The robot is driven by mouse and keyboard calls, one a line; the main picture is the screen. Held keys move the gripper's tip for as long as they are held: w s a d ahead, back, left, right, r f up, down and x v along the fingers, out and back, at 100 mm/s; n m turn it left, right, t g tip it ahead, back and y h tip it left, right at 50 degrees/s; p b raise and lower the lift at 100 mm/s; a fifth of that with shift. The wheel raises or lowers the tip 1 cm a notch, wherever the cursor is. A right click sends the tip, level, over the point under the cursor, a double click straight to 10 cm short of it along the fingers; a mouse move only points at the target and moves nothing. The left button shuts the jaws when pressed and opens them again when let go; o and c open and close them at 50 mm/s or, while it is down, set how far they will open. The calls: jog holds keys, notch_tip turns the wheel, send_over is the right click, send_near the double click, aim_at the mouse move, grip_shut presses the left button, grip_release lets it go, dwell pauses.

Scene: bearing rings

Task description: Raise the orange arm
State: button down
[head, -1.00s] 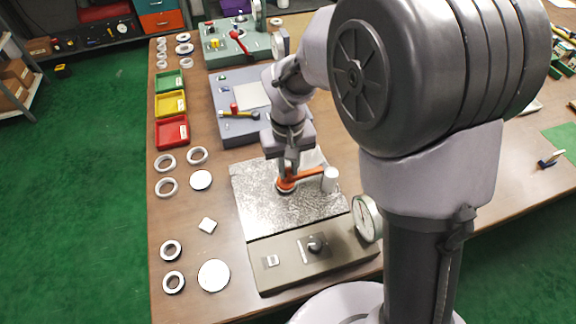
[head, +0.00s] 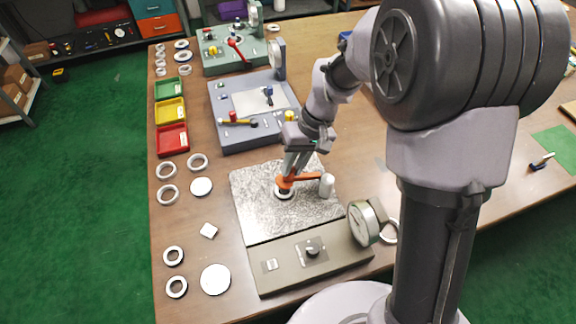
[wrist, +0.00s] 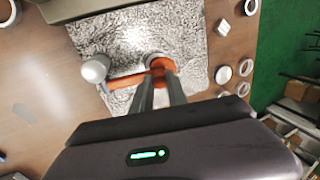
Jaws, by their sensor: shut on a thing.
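The orange arm (head: 306,178) lies over the speckled plate of the nearest fixture (head: 245,200). It runs from a round ring-like seat at its left end to a white cylinder (head: 327,186) at its right end. My gripper (head: 286,177) reaches down at a tilt and is shut on the orange arm's left end. In the wrist view the fingertips (wrist: 160,76) meet the orange arm (wrist: 128,80) at its end, and the white cylinder (wrist: 95,69) shows on the left. The fingers partly hide the gripped end.
A dial gauge (head: 362,222) stands at the fixture's right. Several loose rings and white discs (head: 215,279) lie on the left of the table. A blue-grey fixture (head: 232,138) and red, yellow and green trays (head: 172,139) are farther back.

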jog(key=d+r+y+p, duration=0.1)
jog(key=d+y, duration=0.1)
jog(key=w+d+r+g+y+p, duration=0.1)
jog(key=d+r+y+p, duration=0.1)
jog(key=y, duration=0.1)
jog(key=shift+w+d, duration=0.15)
jog(key=shift+d, duration=0.05)
jog(key=y, duration=0.1)
jog(key=d+y+p, duration=0.1)
jog(key=d+g+y, duration=0.1)
jog(key=shift+w+d+r+p, duration=0.15)
jog(key=shift+w+r+p, duration=0.1)
jog(key=shift+w+p, duration=0.15)
jog(key=shift+w+d+g+y+p, duration=0.1)
jog(key=shift+d+g+y+p, duration=0.2)
jog(key=shift+d+y, duration=0.3)
jog(key=c, duration=1.3)
grip_release()
